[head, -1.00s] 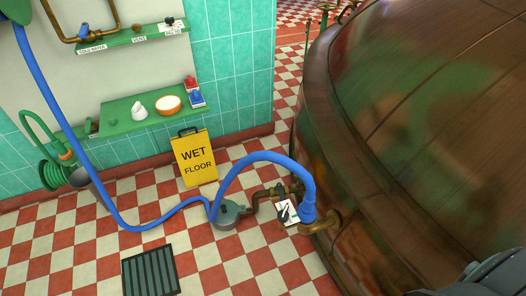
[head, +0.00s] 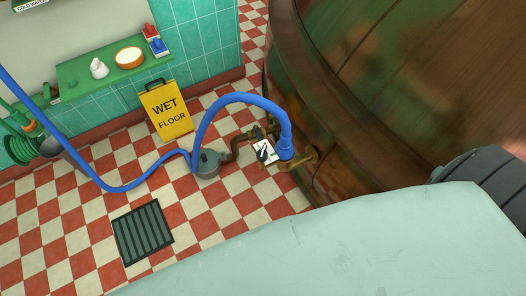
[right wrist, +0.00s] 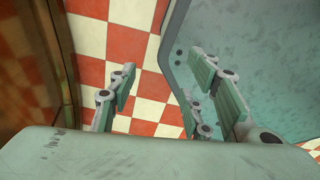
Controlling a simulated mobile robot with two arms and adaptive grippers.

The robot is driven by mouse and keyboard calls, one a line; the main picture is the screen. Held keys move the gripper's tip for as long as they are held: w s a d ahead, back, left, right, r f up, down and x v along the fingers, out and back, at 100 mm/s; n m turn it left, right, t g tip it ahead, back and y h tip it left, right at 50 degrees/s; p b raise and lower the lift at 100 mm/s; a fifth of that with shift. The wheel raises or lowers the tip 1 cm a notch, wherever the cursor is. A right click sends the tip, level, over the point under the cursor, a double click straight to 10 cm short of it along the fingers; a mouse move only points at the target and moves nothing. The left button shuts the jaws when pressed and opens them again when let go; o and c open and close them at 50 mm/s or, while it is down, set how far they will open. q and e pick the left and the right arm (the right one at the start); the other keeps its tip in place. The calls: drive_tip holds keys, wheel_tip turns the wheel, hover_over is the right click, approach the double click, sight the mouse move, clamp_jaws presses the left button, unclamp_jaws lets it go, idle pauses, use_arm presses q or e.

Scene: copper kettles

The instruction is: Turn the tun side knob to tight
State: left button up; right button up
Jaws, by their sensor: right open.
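The large copper tun (head: 370,90) fills the upper right of the head view. At its lower left side a small white plate with a black knob or lever (head: 264,152) sits by brass pipework. The plate's markings are too small to read, so I cannot tell the setting. My right gripper (right wrist: 168,100) is open in the right wrist view, with nothing between its fingers and checkered floor behind them. The knob does not show in that view. My left gripper is not in view.
A blue hose (head: 137,184) runs from the left to a grey pump (head: 207,164), and a blue loop reaches the brass outlet (head: 302,164) beside the knob. A yellow wet floor sign (head: 166,112) stands behind. A floor grate (head: 143,232) lies front left.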

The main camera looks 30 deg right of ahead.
drive_tip(key=w+d+r, duration=0.1)
drive_tip(key=w+r, duration=0.1)
drive_tip(key=w, duration=0.5)
drive_tip(key=w+d+r, duration=0.1)
drive_tip(key=w+r, duration=0.1)
drive_tip(key=w, duration=0.5)
drive_tip(key=n+t+y, duration=0.2)
drive_tip(key=n+y, duration=0.2)
drive_tip(key=n, duration=0.4)
approach(263, 152)
drive_tip(key=x, duration=0.8)
drive_tip(key=shift+a+f+b, duration=0.2)
drive_tip(key=shift+f+b, duration=0.1)
drive_tip(key=shift+f, duration=0.1)
drive_tip(key=shift+r, duration=0.1)
drive_tip(key=c, duration=1)
